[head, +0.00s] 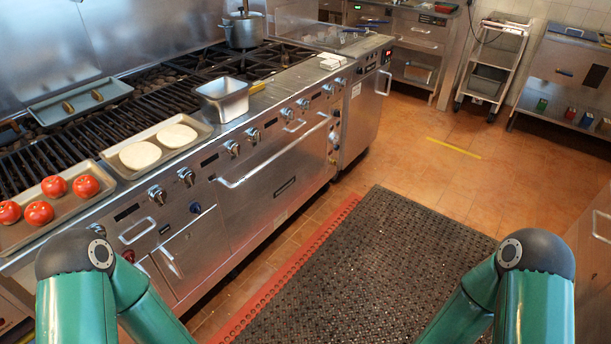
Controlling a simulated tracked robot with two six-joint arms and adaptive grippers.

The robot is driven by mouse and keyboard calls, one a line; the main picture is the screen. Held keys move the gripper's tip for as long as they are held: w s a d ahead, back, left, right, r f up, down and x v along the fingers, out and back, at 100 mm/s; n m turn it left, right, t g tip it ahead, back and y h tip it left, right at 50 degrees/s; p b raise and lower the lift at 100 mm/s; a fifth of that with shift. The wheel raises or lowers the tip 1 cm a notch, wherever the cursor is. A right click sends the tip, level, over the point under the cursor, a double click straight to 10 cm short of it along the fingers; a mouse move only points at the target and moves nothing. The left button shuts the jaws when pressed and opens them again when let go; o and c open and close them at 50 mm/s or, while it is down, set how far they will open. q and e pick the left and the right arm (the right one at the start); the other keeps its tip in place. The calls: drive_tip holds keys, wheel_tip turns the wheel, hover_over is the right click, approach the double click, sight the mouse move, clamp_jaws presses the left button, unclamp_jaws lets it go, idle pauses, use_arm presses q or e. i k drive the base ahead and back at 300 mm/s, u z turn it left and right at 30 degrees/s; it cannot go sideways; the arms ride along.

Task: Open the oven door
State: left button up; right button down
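The large oven door (285,184) is a stainless steel front panel on the range at the left. It looks shut. Its long horizontal handle (272,153) runs along the top of the door. My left arm, green with a dark joint, comes in at the lower left, and my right arm at the lower right. Both arms bend down out of the bottom of the picture. Neither gripper shows in the head view.
Trays with tomatoes (55,186) and flat round breads (158,145) sit on the range's front ledge, beside a steel pan (222,100). Knobs (232,147) line the front above the door. A black mat (370,270) covers the floor before the range.

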sight(249, 197)
drive_tip(key=z, duration=0.1)
drive_tip(key=i, duration=0.85)
drive_tip(key=u, duration=0.3)
drive_tip(key=k, duration=0.45)
drive_tip(key=z, duration=0.9)
drive_tip(key=i, duration=1.3)
drive_tip(key=u, duration=1.75)
